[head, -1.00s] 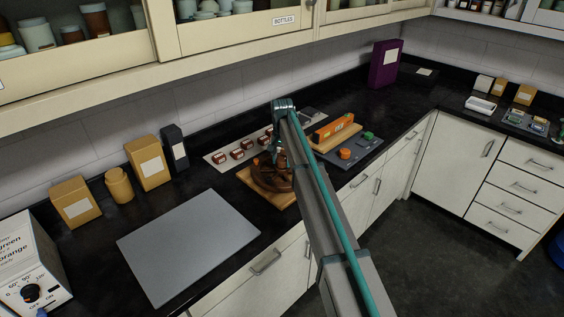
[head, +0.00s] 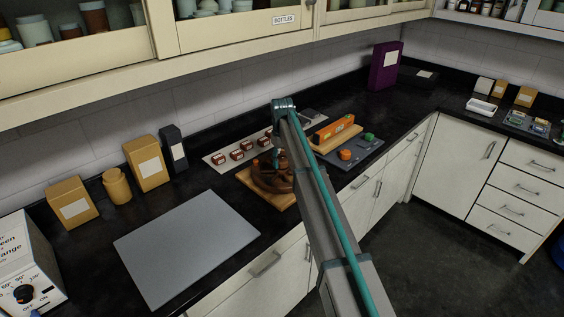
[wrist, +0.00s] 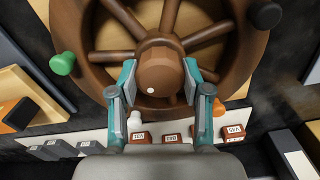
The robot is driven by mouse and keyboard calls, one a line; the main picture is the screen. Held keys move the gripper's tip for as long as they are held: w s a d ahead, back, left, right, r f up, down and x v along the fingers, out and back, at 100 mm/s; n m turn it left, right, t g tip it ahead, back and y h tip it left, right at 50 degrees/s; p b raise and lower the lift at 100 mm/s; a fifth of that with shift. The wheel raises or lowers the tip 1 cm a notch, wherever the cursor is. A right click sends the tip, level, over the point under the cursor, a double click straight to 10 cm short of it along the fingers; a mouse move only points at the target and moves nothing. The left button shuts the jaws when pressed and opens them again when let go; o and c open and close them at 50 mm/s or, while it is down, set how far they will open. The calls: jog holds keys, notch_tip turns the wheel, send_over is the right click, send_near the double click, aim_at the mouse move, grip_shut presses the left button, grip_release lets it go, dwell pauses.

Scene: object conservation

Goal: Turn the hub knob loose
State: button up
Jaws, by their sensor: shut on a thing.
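The hub knob (wrist: 160,68) is a brown round knob with a small white dot on its face, at the middle of a brown spoked wheel (wrist: 88,73). In the wrist view my gripper (wrist: 159,77) has one teal finger on each side of the knob and is shut on it. In the head view the wheel (head: 287,187) lies on a light wooden board (head: 285,205) on the counter. My gripper (head: 279,160) reaches down onto its middle. My arm hides part of the wheel's right side there.
A grey mat (head: 187,247) lies left of the board. Behind is a pale strip (head: 225,159) with several labelled red-brown blocks. Right of my arm are an orange tool (head: 334,130) on a wooden block and a dark panel (head: 366,153) with orange and green knobs. Cabinets overhang the counter.

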aim_at(282, 160)
jog(key=n, duration=0.5)
jog(key=shift+n+b, duration=0.3)
jog(key=shift+b, duration=0.05)
jog(key=n, duration=0.5)
jog(key=shift+n, duration=0.4)
jog(key=o, duration=1.2)
jog(key=shift+c, duration=0.2)
notch_tip(282, 160, up, 12)
